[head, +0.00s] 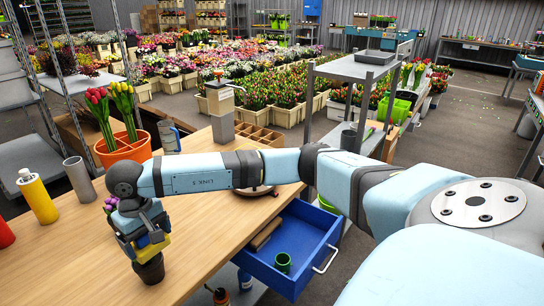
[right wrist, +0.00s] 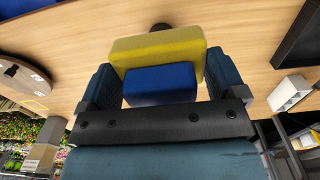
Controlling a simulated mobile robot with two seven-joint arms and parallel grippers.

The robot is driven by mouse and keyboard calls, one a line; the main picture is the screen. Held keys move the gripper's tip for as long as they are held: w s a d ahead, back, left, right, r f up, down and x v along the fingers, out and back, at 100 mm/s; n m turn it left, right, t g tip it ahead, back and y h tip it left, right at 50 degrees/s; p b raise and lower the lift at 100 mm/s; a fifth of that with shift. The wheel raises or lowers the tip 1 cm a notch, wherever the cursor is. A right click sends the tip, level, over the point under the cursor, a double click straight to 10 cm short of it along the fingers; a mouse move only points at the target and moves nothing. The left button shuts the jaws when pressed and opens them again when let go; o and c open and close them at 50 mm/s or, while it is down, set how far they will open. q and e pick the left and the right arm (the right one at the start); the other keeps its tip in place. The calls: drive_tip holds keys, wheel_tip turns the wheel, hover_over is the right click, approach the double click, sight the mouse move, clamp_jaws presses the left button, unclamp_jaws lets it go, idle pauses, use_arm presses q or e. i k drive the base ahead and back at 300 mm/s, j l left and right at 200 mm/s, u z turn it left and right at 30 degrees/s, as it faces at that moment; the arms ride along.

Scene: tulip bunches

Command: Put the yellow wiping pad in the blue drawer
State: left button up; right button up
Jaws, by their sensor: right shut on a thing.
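My right gripper (head: 143,238) is over the left part of the wooden table. It is shut on the yellow wiping pad (head: 153,250), which has a blue block on it. In the right wrist view the yellow pad (right wrist: 158,46) and its blue part (right wrist: 160,82) sit between the two fingers. The blue drawer (head: 318,228) is pulled open under the table's right edge, to the right of the gripper. A brown block (head: 266,233) and a green cup (head: 283,262) are in it. My left gripper is not in view.
A dark pot (head: 150,270) is close below the gripper, with purple flowers behind it. An orange planter with tulips (head: 125,150), a yellow bottle (head: 38,199) and a grey cylinder (head: 79,180) stand at the left. The table between gripper and drawer is mostly clear.

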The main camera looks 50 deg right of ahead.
sight(294, 246)
drive_tip(key=i+l+z, duration=0.15)
drive_tip(key=l, duration=0.3)
drive_tip(key=i+l+z, duration=0.2)
drive_tip(key=l, duration=0.2)
drive_tip(key=l+z, duration=0.15)
drive_tip(key=l, duration=0.25)
drive_tip(key=i+l+z, duration=0.15)
drive_tip(key=l, duration=0.25)
drive_tip(key=i, duration=0.05)
